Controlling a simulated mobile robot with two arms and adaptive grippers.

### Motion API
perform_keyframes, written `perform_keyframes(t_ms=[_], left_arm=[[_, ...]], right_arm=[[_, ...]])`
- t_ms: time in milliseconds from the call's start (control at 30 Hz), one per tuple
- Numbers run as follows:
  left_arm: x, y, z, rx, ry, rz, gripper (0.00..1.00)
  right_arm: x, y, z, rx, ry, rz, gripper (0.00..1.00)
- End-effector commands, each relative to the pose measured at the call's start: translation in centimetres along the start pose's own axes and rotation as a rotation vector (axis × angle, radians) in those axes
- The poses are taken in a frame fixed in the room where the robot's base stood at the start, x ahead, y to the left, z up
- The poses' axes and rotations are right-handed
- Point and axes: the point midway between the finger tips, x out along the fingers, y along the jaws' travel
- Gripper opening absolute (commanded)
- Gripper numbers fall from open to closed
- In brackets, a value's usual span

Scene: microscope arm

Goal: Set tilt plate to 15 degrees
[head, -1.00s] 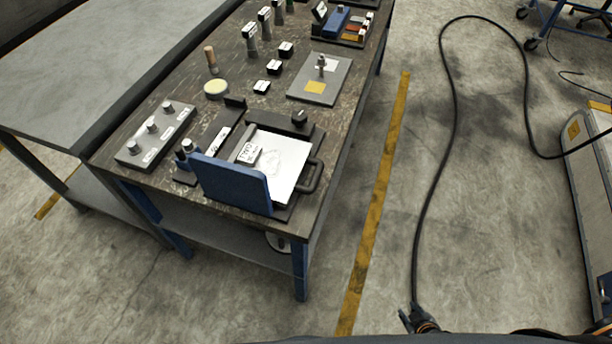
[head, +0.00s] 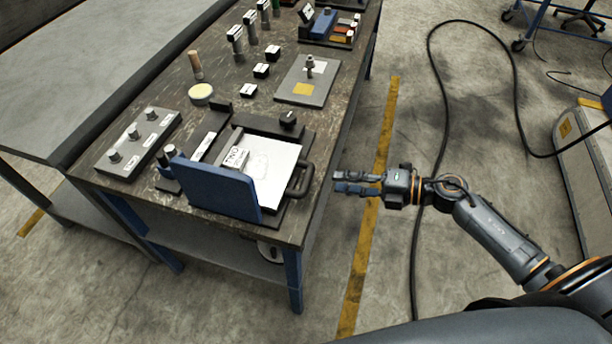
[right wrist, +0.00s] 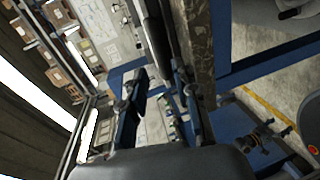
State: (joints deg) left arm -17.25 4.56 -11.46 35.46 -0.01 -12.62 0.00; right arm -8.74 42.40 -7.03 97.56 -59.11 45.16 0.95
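The tilt plate (head: 266,168) has a white top and sits at the near end of the dark workbench in the head view. A dark handle (head: 302,180) is on its right side, and a blue panel (head: 215,190) stands at its near edge. A black knob (head: 288,120) is at its far right corner. I cannot read its angle. My right gripper (head: 338,182) is to the right of the handle, off the bench edge, pointing left. It is empty and apart from the handle. Its two fingers are spread in the right wrist view (right wrist: 158,80). My left gripper is not in view.
A grey box with several knobs (head: 130,150) lies left of the plate on the workbench (head: 185,85). A round pale disc (head: 201,94) and a grey base with a post (head: 322,85) stand farther back. A black cable (head: 436,90) lies on the floor, right of the bench.

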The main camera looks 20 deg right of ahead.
Motion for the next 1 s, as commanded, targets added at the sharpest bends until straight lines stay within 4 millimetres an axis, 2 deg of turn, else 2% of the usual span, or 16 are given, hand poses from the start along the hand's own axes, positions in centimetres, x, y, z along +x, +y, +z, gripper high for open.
perform_keyframes(t_ms=[200,400,600,867,967,1000], left_arm=[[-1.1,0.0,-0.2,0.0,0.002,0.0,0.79],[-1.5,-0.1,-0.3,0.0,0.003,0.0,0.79],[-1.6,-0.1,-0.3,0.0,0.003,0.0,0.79],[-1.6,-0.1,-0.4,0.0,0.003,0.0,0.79],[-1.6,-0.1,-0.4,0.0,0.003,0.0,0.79],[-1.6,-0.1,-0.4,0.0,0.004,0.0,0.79]], right_arm=[[4.8,0.3,0.1,0.002,-0.001,0.005,0.3],[8.0,0.2,0.1,0.002,-0.003,0.003,0.3],[9.3,0.1,0.1,0.002,-0.002,0.001,0.3],[9.4,0.0,0.1,0.001,-0.002,0.001,0.3],[9.4,0.0,0.1,0.002,-0.002,0.001,0.13],[9.4,0.0,0.1,0.002,-0.002,0.001,0.05]])
